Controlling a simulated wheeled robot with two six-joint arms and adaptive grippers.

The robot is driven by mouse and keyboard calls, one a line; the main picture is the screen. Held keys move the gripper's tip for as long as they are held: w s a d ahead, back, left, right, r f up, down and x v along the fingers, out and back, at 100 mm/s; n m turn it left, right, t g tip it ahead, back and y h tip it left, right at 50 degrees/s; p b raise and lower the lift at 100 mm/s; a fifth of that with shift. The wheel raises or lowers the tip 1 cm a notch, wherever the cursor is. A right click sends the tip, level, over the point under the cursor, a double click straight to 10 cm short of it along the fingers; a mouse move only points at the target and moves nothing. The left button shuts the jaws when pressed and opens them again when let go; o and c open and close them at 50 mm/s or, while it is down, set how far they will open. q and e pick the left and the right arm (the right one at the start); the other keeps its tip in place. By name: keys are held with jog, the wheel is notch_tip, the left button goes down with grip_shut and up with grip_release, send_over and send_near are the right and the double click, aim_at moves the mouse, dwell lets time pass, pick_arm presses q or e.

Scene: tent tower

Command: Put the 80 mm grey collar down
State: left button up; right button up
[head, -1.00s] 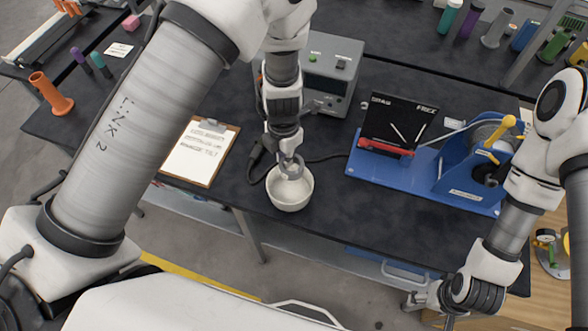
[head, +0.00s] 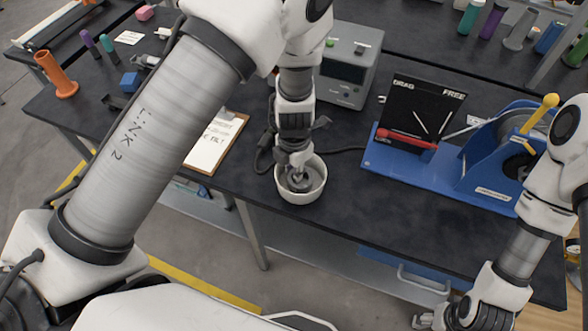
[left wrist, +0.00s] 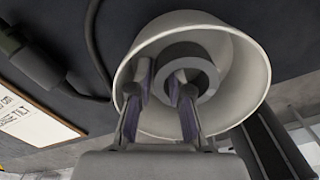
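The grey collar (left wrist: 205,62) is a thick ring inside a white bowl (left wrist: 250,60). The bowl also shows in the head view (head: 301,192), near the front edge of the dark bench. My left gripper (head: 298,182) reaches down into the bowl. In the left wrist view, its fingers (left wrist: 160,88) straddle the collar's wall, one inside the hole and one outside, and look closed on it. Whether the collar touches the bowl's floor is hard to tell. My right gripper (head: 428,318) is low at the bottom right, small and partly cut off.
A clipboard (head: 213,142) lies left of the bowl, and a grey instrument box (head: 347,70) stands behind it. A blue rig (head: 400,165) with a black panel is to the right. A dark cable runs behind the bowl. Bare bench lies between bowl and rig.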

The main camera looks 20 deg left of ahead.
pick_arm(q)
jog(key=shift+r, duration=0.25)
notch_tip(320, 180, up, 12)
jog(key=p, duration=1.2)
jog(key=s+a+f+m+y, duration=0.1)
jog(key=s+a+f+m, duration=0.8)
jog(key=m, duration=0.4)
jog(key=s+f+m+h, duration=0.1)
jog(key=s+m, duration=1.2)
jog(key=m, duration=0.3)
jog(key=shift+a+f, duration=0.2)
jog(key=shift+f, duration=0.2)
jog(key=shift+f, duration=0.1)
